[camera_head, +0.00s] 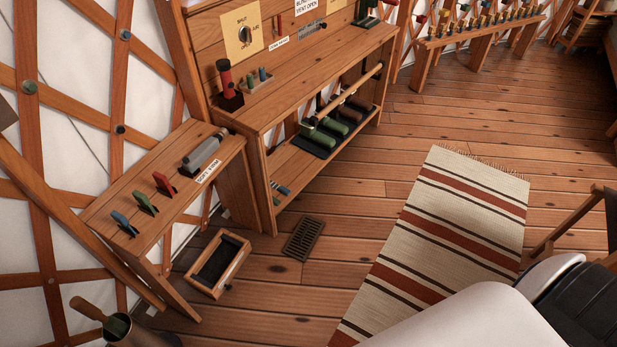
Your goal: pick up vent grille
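The vent grille (303,239) is a small dark, slotted rectangle at the plank floor. It is just in front of the wooden workbench's near leg and to the right of a small open wooden box. It is in full view with nothing on it. I cannot tell whether it lies loose on the floor or sits in an opening. Neither of my grippers shows in the head view. A smooth white part, probably mine, fills the bottom right.
A small wooden box (217,264) stands left of the grille, below a low side bench (140,170) with coloured handles. The workbench (330,60) rises behind. A striped rug (445,240) lies to the right. Bare planks surround the grille in front and to the right.

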